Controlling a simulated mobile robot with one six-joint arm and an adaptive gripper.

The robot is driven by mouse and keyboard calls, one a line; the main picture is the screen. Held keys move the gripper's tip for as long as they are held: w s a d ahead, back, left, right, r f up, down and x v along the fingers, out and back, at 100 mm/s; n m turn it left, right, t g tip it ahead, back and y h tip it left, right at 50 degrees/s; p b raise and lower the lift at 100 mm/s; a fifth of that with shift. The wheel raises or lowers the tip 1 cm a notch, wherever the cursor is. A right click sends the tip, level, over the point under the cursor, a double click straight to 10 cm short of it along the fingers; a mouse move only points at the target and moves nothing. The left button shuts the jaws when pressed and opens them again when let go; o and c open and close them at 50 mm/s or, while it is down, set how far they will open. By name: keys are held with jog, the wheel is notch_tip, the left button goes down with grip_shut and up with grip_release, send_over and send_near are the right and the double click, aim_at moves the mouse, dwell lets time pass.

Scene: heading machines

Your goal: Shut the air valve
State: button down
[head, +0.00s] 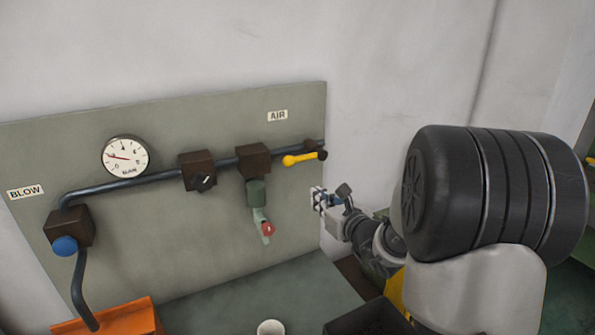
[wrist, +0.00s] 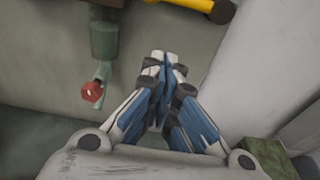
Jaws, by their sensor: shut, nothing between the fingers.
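The air valve has a yellow lever (head: 300,159) with a dark end at its right, under the AIR label (head: 277,116) at the right of the panel. The lever lies roughly along the pipe, its rounded end to the left. In the wrist view, part of the yellow lever (wrist: 192,5) shows at the top edge. My gripper (head: 317,199) is below the lever, near the panel's right edge, and appears apart from it. In the wrist view, my gripper (wrist: 160,58) has its fingers together and holds nothing.
A green fitting with a red knob (head: 267,229) hangs left of my gripper; the red knob (wrist: 92,92) also shows in the wrist view. A gauge (head: 125,156), a black knob (head: 204,182) and a blue button (head: 65,246) are farther left. A white cup (head: 270,327) stands below.

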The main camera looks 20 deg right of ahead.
aim_at(305, 157)
jog(key=w+f, duration=0.2)
jog(key=w, duration=0.8)
jog(key=r, duration=0.4)
jog(key=shift+s+a+r, duration=0.15)
jog(key=shift+s+r, duration=0.1)
jog(key=shift+s, duration=0.15)
jog(key=shift+r, duration=0.1)
